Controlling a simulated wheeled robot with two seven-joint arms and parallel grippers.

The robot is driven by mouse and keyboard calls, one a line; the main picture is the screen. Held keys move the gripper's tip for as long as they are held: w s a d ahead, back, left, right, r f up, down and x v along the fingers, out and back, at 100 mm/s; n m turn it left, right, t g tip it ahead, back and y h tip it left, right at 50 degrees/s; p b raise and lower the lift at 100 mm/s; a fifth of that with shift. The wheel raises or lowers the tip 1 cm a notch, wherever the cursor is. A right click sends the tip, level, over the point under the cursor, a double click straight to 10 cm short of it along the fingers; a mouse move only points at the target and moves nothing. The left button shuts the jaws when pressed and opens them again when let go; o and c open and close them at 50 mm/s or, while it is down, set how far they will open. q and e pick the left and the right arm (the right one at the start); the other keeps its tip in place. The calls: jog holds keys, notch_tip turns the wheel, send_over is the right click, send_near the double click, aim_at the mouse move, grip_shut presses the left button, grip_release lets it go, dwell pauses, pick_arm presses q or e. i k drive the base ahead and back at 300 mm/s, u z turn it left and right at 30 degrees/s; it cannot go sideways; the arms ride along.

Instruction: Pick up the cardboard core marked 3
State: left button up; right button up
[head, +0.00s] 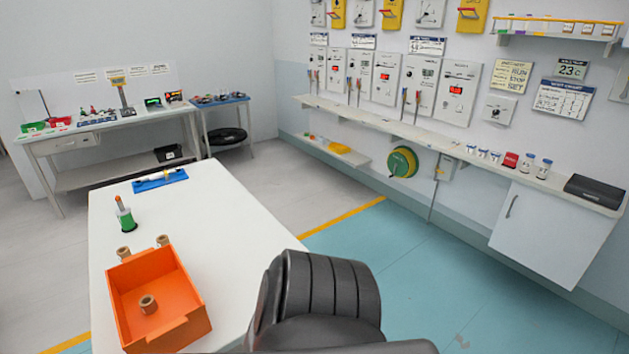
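Three small brown cardboard cores show in the head view. One core (148,304) stands inside the orange open tray (186,337) on the white table. A second core (123,253) and a third core (163,241) are at the tray's far edge; I cannot tell whether they touch it. The marks on the cores are too small to read, so I cannot tell which one is marked 3. Neither of my grippers is in view.
A green-based post (125,217) and a blue holder (160,180) stand on the white table (230,222), whose right part is clear. A dark ribbed shape covers its near right corner. Benches with equipment line the far left and right walls. Teal floor lies open to the right.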

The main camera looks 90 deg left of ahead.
aim_at(163, 242)
jog(key=u, duration=1.6)
jog(key=i, duration=3.65)
jog(key=u, duration=2.2)
jog(key=i, duration=2.55)
jog(key=u, duration=0.95)
